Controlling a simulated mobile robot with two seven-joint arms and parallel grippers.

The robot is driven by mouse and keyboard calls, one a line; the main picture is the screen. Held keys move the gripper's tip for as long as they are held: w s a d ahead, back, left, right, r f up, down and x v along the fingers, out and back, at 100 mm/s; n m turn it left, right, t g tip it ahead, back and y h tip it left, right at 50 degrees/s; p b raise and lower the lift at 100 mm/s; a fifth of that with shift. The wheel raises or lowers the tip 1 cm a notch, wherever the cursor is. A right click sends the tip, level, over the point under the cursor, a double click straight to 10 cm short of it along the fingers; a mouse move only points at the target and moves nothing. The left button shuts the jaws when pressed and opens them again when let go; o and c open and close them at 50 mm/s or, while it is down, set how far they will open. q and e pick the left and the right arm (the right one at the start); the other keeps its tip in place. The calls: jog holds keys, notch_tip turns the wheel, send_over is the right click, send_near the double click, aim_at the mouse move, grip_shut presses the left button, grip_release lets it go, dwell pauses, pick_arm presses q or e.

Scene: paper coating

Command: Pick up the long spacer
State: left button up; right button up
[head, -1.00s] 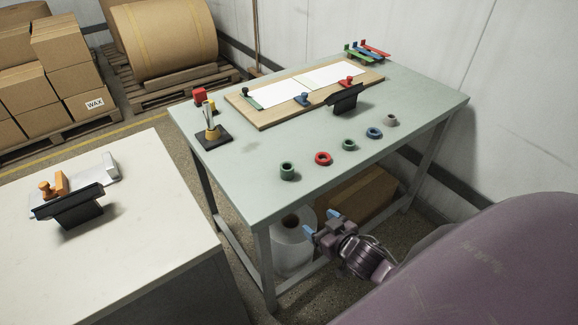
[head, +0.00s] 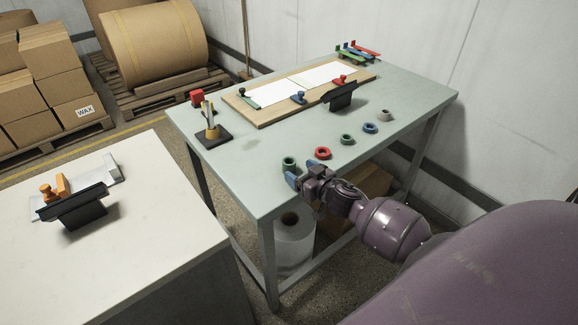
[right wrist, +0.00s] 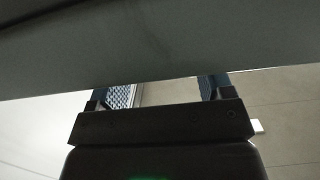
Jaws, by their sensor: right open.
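A row of ring-shaped spacers lies along the near side of the green table. The green spacer (head: 289,163) at the left end looks the tallest, so it seems to be the long one. To its right are a red spacer (head: 322,153), a smaller green one (head: 346,140), a blue one (head: 370,128) and a grey one (head: 384,115). My right gripper (head: 301,175) is open at the table's near edge, just in front of the left green spacer and apart from it. In the right wrist view its open fingers (right wrist: 167,93) show with nothing between them. My left gripper is out of view.
The green table (head: 235,185) also carries a wooden board (head: 262,121) with white sheets, a black panel (head: 340,96), and a black pen stand (head: 214,137). A white table (head: 130,240) stands at left. The table edge (right wrist: 150,50) spans the right wrist view.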

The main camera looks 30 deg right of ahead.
aim_at(294, 167)
jog(key=shift+w+a+f, duration=0.1)
jog(key=shift+w+a, duration=0.05)
jog(key=shift+w, duration=0.7)
jog(key=shift+w+a+f, duration=0.1)
jog(key=shift+w, duration=0.75)
jog(key=shift+w+a+f, duration=0.1)
jog(key=shift+w+a, duration=0.05)
jog(key=shift+w, duration=0.7)
jog(key=c, duration=1)
jog(key=shift+r, duration=0.1)
jog(key=shift+c, duration=0.2)
